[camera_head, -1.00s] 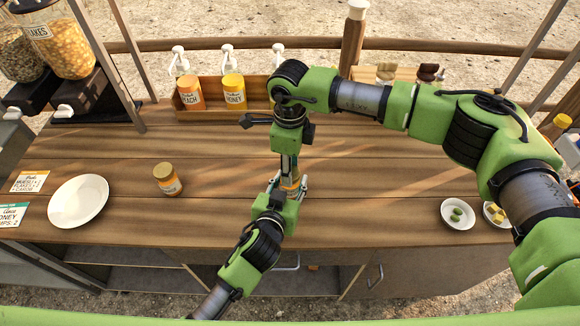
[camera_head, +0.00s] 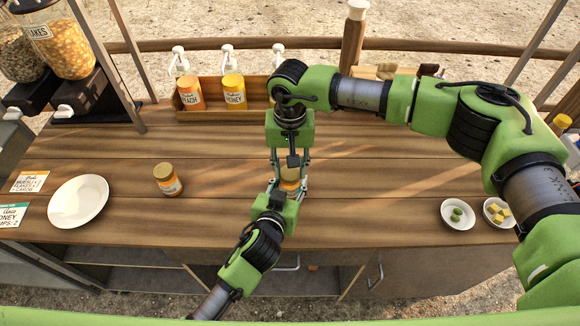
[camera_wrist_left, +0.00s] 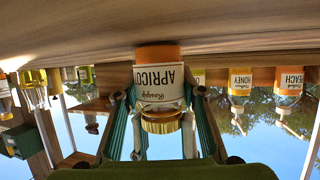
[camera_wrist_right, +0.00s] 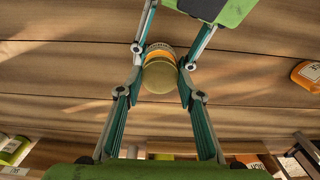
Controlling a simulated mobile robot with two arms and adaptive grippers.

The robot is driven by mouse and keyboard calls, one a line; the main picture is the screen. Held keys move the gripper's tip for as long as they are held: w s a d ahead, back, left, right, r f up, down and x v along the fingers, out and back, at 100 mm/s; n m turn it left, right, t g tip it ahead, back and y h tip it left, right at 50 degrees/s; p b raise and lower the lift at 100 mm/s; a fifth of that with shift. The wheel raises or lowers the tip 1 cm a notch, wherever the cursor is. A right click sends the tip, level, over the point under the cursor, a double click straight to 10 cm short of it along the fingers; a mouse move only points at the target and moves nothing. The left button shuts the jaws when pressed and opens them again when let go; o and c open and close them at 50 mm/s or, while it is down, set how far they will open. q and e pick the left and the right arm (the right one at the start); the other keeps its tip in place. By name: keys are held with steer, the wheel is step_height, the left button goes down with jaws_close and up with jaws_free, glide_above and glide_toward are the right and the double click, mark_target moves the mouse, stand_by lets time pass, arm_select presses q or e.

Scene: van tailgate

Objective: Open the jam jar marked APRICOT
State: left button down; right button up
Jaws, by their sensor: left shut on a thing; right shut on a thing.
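The apricot jam jar (camera_head: 290,179) stands on the wooden counter between my two grippers. In the left wrist view the jar (camera_wrist_left: 159,82) appears upside down, with a white label reading APRICOT, orange contents and a gold lid (camera_wrist_left: 161,121). My left gripper (camera_head: 285,196) is shut around the jar's body from the front. My right gripper (camera_head: 289,172) points down from above and is shut on the lid; its fingers (camera_wrist_right: 160,75) sit at either side of the gold lid in the right wrist view. The lid appears to be on the jar.
Another jar (camera_head: 168,180) with a gold lid stands to the left, near a white plate (camera_head: 78,201). A wooden rack with peach (camera_head: 189,92) and honey (camera_head: 234,92) pump bottles is behind. Small bowls (camera_head: 457,214) stand at right. Counter around the jar is clear.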

mark_target(290, 172)
arm_select(q)
steer(key=shift+f, duration=0.1)
arm_select(e)
steer(key=shift+r, duration=0.15)
stand_by(0.5)
steer(key=shift+r, duration=1)
steer(key=shift+r, duration=2)
arm_select(q)
steer(key=c, duration=1.2)
jaws_free()
steer(key=shift+c, duration=0.2)
